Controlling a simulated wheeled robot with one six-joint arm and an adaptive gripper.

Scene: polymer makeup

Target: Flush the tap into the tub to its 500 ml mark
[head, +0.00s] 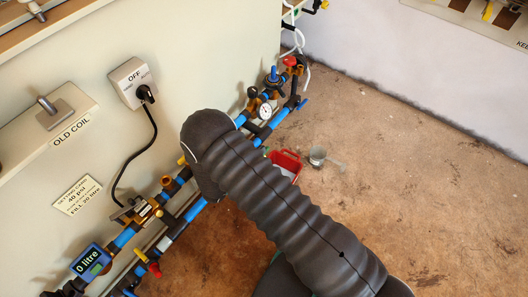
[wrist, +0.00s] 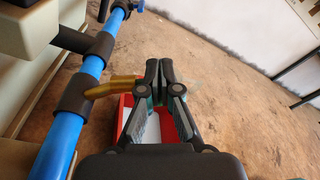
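The red tub (head: 287,155) stands on the floor by the pipework in the head view, partly hidden by my arm. In the wrist view the red tub (wrist: 124,112) shows behind and below my fingers, with a pale inside; its marks and any water level cannot be read. The gripper is hidden behind my arm in the head view.
Blue pipes (head: 170,232) with valves and a gauge (head: 264,111) run along the left wall. A meter (head: 90,262) reads "0 litre". A switch box (head: 134,83) shows OFF and AUTO. The floor to the right is open.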

